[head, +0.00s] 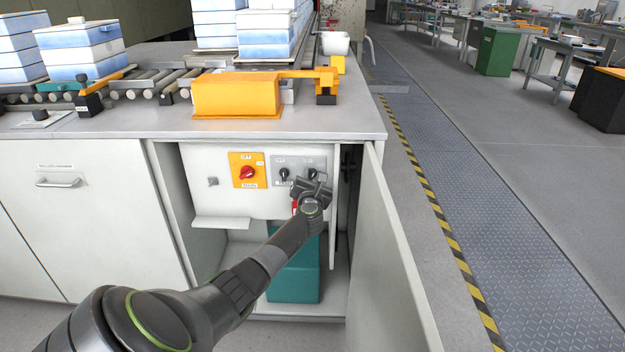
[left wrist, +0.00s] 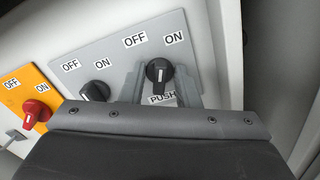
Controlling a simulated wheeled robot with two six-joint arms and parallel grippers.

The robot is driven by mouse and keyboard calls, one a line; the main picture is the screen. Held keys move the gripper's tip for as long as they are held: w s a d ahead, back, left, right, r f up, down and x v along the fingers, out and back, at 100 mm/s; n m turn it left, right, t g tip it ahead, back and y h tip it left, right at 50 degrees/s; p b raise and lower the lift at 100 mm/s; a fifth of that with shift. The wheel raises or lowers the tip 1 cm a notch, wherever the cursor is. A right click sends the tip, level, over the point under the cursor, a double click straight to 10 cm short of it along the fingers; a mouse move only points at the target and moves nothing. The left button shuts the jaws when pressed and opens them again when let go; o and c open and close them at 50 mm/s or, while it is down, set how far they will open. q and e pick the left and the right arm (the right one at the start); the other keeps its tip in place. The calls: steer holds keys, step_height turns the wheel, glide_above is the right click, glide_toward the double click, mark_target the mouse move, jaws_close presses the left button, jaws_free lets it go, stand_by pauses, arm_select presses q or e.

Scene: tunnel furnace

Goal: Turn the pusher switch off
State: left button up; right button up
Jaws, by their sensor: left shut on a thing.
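The pusher switch (left wrist: 159,72) is a black rotary knob with a white mark, on a grey panel (left wrist: 120,60) with OFF and ON labels above it and a partly hidden PUSH... label below. In the head view the knob (head: 312,173) sits at the panel's right, just above my gripper. My left gripper (head: 311,187) reaches into the open cabinet and is shut on this knob, one finger on each side in the left wrist view (left wrist: 160,88). The knob's handle stands roughly upright; I cannot tell its setting for certain. My right gripper is not in view.
A second black knob (left wrist: 95,90) is close on the left, and a red knob (head: 247,172) sits on an orange plate. The open cabinet door (head: 395,250) stands right of my arm. The worktop (head: 355,120) overhangs the panel. A teal box (head: 295,275) is below.

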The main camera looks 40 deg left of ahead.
arm_select(q)
steer(key=n, duration=0.3)
steer(key=shift+s+f+b, duration=0.1)
steer(key=shift+b, duration=0.2)
steer(key=shift+n, duration=0.9)
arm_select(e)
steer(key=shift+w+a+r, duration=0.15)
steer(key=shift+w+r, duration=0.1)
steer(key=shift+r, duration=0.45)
arm_select(q)
steer(key=o, duration=0.6)
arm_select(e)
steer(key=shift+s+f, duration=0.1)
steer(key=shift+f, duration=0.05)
